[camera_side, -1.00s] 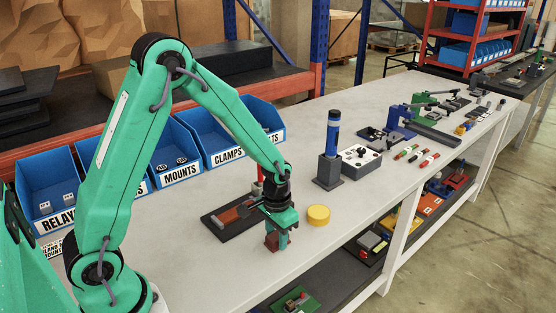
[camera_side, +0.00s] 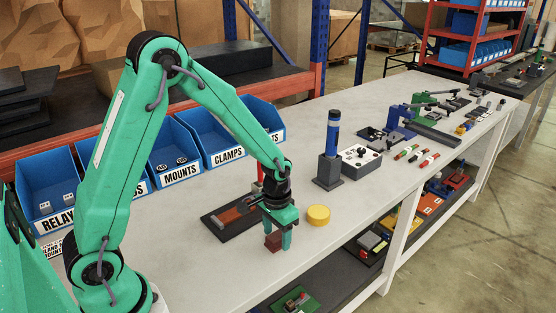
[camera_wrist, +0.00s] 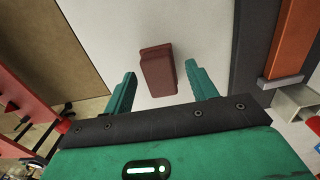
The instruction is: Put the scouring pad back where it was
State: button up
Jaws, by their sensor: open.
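The scouring pad looks like a small maroon block (camera_side: 272,241) standing on the pale bench top near its front edge. In the wrist view the pad (camera_wrist: 158,72) shows between and slightly beyond the fingertips, with clear gaps on both sides. My gripper (camera_side: 280,238) is open above the pad, its fingers pointing down. In the wrist view my gripper (camera_wrist: 161,80) holds nothing. One finger partly hides the pad in the side view.
A dark tray (camera_side: 225,232) with an orange-brown strip lies just behind and left of the pad. A yellow disc (camera_side: 318,215) lies to the right. A blue cylinder on a dark stand (camera_side: 328,170) and a grey control box (camera_side: 362,162) stand farther right. Blue bins (camera_side: 205,140) line the back.

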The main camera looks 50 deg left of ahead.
aim_at(275, 236)
notch_tip(275, 236, up, 11)
dwell(0.6)
jog(key=shift+r, duration=0.2)
jog(key=s+r+t, duration=0.5)
jog(key=s+r, duration=0.7)
jog(key=s, duration=0.4)
jog(key=shift+s+a+t, duration=0.3)
jog(key=shift+a, duration=0.15)
